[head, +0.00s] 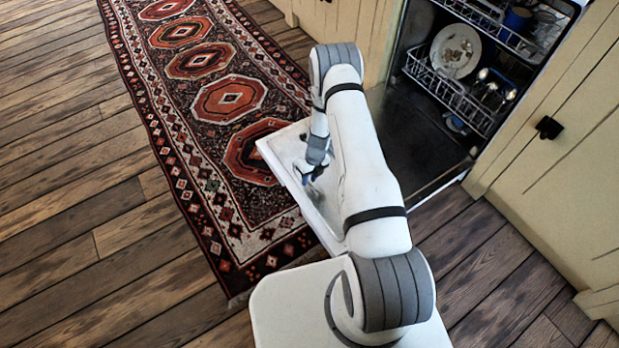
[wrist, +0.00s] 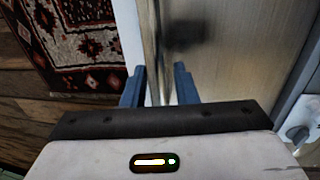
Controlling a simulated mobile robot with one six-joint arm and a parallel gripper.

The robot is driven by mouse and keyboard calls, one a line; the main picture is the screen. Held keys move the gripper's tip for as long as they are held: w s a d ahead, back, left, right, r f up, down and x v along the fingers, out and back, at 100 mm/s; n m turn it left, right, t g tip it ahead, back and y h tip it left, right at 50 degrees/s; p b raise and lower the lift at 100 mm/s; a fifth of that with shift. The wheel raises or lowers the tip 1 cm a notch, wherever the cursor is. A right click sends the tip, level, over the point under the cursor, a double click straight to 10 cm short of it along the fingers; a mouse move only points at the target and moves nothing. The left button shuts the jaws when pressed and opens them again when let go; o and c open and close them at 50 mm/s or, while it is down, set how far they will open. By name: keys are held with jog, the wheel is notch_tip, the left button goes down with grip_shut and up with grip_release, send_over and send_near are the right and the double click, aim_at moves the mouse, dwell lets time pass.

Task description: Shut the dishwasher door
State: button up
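The dishwasher door (head: 283,148) is folded down, low over the floor, with its pale far edge over the rug. My gripper (head: 312,172) is over the door near its outer end, and my arm hides much of the panel. In the wrist view, the shiny inner panel of the door (wrist: 235,65) fills the right side. The two blue fingers of my gripper (wrist: 159,78) are spread apart, with a narrow metallic strip showing between them. I cannot tell whether they touch the door. The dishwasher (head: 395,75) stands open, with its racks inside.
The racks hold a white plate (head: 456,50) and other dishes. A patterned rug (head: 215,95) lies left of the door and partly under it. Cream cabinets (head: 575,165) flank the dishwasher. Wooden floor (head: 75,190) is clear at the left.

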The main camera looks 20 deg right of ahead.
grip_shut()
jog(key=shift+r, duration=0.15)
